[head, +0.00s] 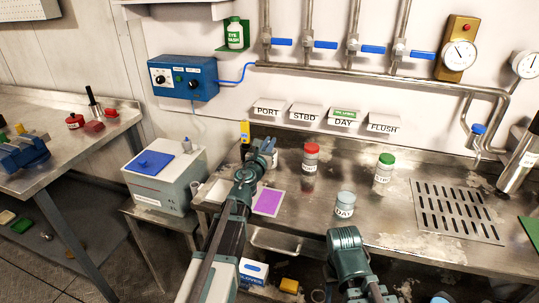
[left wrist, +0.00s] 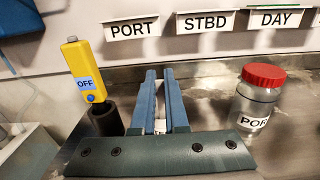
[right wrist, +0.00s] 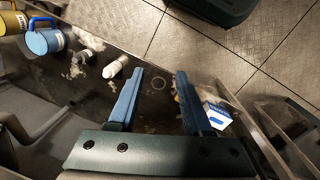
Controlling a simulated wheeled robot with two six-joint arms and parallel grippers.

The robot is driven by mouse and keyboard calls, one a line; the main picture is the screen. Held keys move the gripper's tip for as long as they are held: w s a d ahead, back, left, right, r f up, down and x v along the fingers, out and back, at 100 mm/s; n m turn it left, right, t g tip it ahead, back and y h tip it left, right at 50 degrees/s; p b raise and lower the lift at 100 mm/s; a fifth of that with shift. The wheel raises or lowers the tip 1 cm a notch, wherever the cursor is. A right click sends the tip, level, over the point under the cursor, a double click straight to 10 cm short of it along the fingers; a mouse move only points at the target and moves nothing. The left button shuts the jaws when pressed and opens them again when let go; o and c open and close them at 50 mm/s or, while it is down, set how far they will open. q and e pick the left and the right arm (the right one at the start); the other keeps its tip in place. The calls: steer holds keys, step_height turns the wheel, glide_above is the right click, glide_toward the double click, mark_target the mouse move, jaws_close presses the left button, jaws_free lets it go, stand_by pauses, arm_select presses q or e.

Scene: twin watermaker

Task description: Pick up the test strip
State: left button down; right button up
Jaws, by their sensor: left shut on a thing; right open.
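My left gripper (head: 267,147) is over the bench near the back wall. In the left wrist view its blue fingers (left wrist: 160,75) are close together, with a thin pale thing between them near their base. This looks like the test strip, but it is mostly hidden by the fingers. My right gripper (right wrist: 160,80) is open and empty in the right wrist view, its fingers wide apart above the bench's lower area. A purple card (head: 268,202) lies flat on the bench by my left arm.
A red-lidded PORT jar (head: 310,172), a green-lidded jar (head: 383,178) and a DAY cup (head: 344,204) stand on the bench. A yellow meter marked OFF (left wrist: 83,72) stands left of my left gripper. A drain grille (head: 455,210) lies at the right.

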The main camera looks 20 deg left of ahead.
arm_select(q)
steer(key=shift+r, duration=0.2)
step_height(320, 180, up, 10)
steer(key=p, duration=1)
steer(key=shift+f, duration=0.1)
steer(key=shift+d+f, duration=0.1)
